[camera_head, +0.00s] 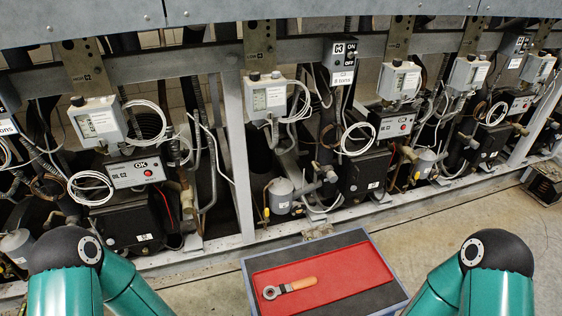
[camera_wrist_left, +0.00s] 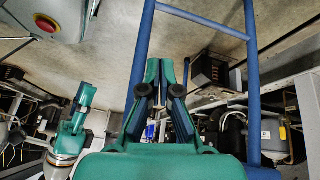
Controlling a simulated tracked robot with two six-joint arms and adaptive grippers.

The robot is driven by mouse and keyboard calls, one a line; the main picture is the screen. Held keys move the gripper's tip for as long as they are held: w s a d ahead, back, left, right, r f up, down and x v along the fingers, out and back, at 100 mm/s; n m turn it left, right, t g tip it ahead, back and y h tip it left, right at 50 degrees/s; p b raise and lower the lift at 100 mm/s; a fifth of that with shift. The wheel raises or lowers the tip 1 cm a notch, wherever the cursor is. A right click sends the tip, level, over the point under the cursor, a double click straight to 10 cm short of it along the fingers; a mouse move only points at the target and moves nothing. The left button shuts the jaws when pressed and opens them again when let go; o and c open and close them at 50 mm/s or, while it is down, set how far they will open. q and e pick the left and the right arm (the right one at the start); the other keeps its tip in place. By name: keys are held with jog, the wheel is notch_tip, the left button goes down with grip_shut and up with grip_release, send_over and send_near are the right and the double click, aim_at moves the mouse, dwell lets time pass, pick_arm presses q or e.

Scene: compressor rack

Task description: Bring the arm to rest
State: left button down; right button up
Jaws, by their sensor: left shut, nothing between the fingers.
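In the head view both my arms show only as teal links with black joints at the lower left (camera_head: 68,270) and lower right (camera_head: 490,265). Neither gripper shows there. In the left wrist view my left gripper (camera_wrist_left: 166,75) is shut and empty, with its teal and dark fingers pointing up in the picture. Nothing lies between the fingers.
A wrench with a wooden handle (camera_head: 290,287) lies on the red mat (camera_head: 350,270) of a blue-edged cart (camera_head: 247,268). The compressor rack (camera_head: 235,150) spans the back. A blue frame (camera_wrist_left: 253,80) stands near the left gripper. Concrete floor (camera_head: 460,215) is open at the right.

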pick_arm(q)
jog(key=s+a+f+n+g+y, duration=0.15)
jog(key=s+n, duration=0.45)
jog(key=n, duration=0.8)
notch_tip(320, 180, up, 32)
jog(key=p, duration=3.2)
jog(key=shift+w+a, duration=0.25)
jog(key=shift+a, duration=0.05)
jog(key=shift+s, duration=0.1)
